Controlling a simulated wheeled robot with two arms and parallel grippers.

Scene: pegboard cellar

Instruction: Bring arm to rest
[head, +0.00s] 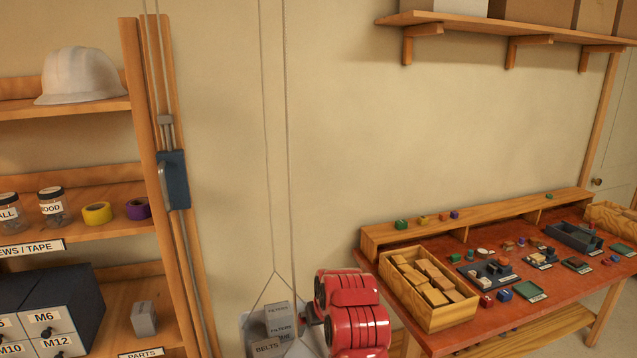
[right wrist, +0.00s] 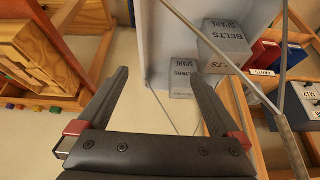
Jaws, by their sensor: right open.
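My right arm, red, comes up at the bottom middle of the head view. Its gripper (head: 308,318) is beside a hanging pale tray (head: 250,325), mostly hidden behind the wrist. In the right wrist view the gripper (right wrist: 158,76) has its fingers spread, with nothing between them. The tray (right wrist: 160,45) lies beyond the fingertips. On it are a grey belts box (right wrist: 225,45) and a grey filters box (right wrist: 183,72). These boxes stand free of the fingers, as far as I can tell. My left gripper is out of view.
Cords (head: 286,150) hold up the tray. A wooden shelf unit (head: 145,180) stands left, with a white helmet (head: 80,76), jars and drawers. A red-topped bench (head: 400,255) stands right, with a crate of wooden blocks (head: 435,312) and small parts. Bare wall lies between.

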